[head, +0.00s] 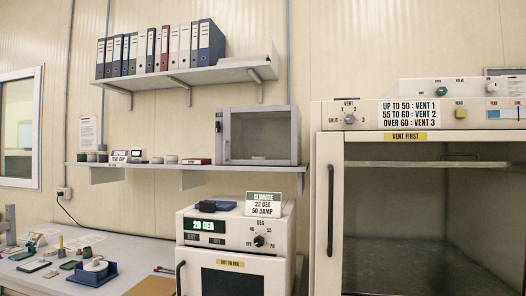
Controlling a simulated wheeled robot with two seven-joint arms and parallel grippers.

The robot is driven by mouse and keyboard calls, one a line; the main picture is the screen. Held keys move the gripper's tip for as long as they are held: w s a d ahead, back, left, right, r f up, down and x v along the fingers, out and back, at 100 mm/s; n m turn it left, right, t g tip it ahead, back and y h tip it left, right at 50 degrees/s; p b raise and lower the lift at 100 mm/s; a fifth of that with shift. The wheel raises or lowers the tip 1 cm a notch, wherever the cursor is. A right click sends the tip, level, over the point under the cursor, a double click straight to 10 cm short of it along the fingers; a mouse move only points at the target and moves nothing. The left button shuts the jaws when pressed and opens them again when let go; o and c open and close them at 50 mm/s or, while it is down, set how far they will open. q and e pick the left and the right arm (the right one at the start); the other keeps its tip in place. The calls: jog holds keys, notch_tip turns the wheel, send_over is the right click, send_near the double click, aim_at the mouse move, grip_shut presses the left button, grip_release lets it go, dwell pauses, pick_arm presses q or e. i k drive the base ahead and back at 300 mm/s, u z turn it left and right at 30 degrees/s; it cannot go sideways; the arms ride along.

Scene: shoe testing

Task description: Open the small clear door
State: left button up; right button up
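A small grey cabinet (297,140) stands on the lower wall shelf, near its right end. Its front looks like a clear door (258,135), through which the grey inside shows. A dark handle or latch (219,124) is at the front's left edge. The door looks shut, though the clear pane is hard to make out. A small pale thing lies on the cabinet floor. Neither of my grippers is in view.
A large chamber (323,150) with a long dark handle (330,210) stands close on the right. A smaller climate unit (190,222) stands below the shelf. Binders (165,48) fill the upper shelf. A workbench (125,262) with small items is at lower left.

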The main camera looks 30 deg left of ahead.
aim_at(227, 112)
jog(key=u, duration=0.05)
jog(key=i, duration=0.95)
jog(key=u, duration=0.55)
